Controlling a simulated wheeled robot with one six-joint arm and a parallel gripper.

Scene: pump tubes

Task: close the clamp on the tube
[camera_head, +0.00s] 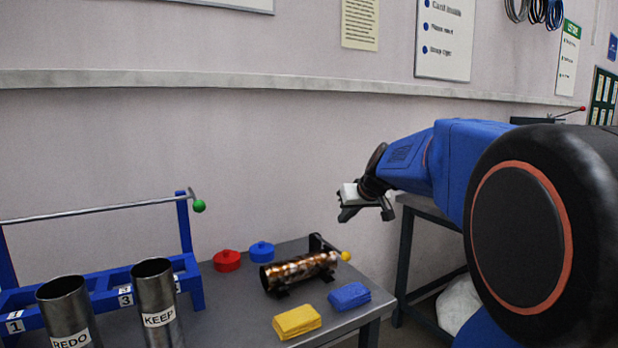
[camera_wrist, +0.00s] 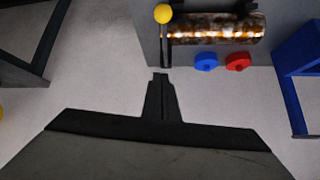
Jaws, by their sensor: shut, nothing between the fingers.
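A mottled copper-brown tube (camera_head: 297,271) lies on its side on black supports on the grey table; it also shows at the top of the wrist view (camera_wrist: 215,28). At its right end in the head view is a black clamp lever (camera_head: 318,243) with a yellow ball knob (camera_head: 346,256). In the wrist view the yellow knob (camera_wrist: 163,13) is at the tube's left end. I cannot tell how far the lever is turned. My gripper (camera_head: 366,213) is shut and empty, above the table's right end and apart from the knob. Its fingertips (camera_wrist: 161,78) meet in the wrist view.
A red cap (camera_head: 227,261) and a blue cap (camera_head: 262,251) sit behind the tube. A yellow block (camera_head: 297,321) and a blue block (camera_head: 349,296) lie in front. Metal cylinders marked REDO (camera_head: 66,315) and KEEP (camera_head: 155,300) stand left, before a blue rack (camera_head: 185,225).

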